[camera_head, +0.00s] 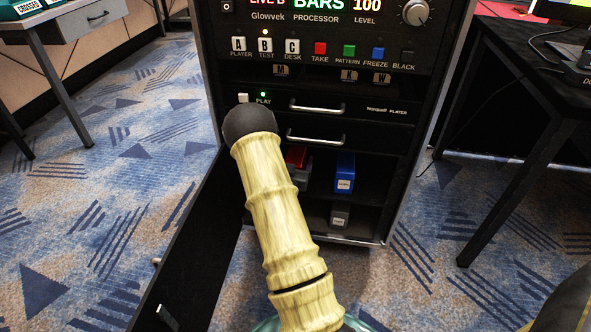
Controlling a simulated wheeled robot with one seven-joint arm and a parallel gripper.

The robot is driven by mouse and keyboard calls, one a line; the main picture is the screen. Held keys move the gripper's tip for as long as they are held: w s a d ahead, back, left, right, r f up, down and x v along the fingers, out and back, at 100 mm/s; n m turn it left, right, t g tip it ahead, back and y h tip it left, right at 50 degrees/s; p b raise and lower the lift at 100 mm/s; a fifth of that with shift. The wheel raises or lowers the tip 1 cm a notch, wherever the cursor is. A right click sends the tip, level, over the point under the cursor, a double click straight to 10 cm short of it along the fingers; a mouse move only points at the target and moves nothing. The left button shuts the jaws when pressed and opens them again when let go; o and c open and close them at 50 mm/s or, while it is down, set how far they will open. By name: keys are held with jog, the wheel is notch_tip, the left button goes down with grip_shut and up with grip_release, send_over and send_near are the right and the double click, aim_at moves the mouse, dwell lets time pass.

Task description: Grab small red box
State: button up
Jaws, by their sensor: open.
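A small red box (298,154) is inside the open lower part of the black equipment rack (372,165). It seems to rest on a grey box (303,178). My pale, ridged arm crosses in front and hides part of the red box's left side. The arm ends in a dark round part just left of the drawer handles. No gripper fingers show, so I cannot see where they are relative to the box.
A blue box (345,172) stands to the right on the same shelf, and another grey box (340,215) is lower. Two drawers with silver handles (317,106) are above. A dark open door (190,262) extends at lower left. Tables flank the rack; carpet is clear left.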

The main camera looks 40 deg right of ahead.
jog(key=shift+w+a, duration=0.1)
jog(key=shift+a, duration=0.15)
jog(key=shift+s+d, duration=0.25)
jog(key=shift+a, duration=0.1)
jog(key=c, duration=1.3)
jog(key=shift+w, duration=0.1)
jog(key=shift+r, duration=0.1)
jog(key=shift+r+p, duration=0.5)
jog(key=shift+p, duration=0.05)
notch_tip(320, 180, up, 3)
jog(key=shift+p, duration=1.2)
jog(key=p+v, duration=0.4)
jog(key=v, duration=1.4)
jog(key=shift+f+p, duration=0.3)
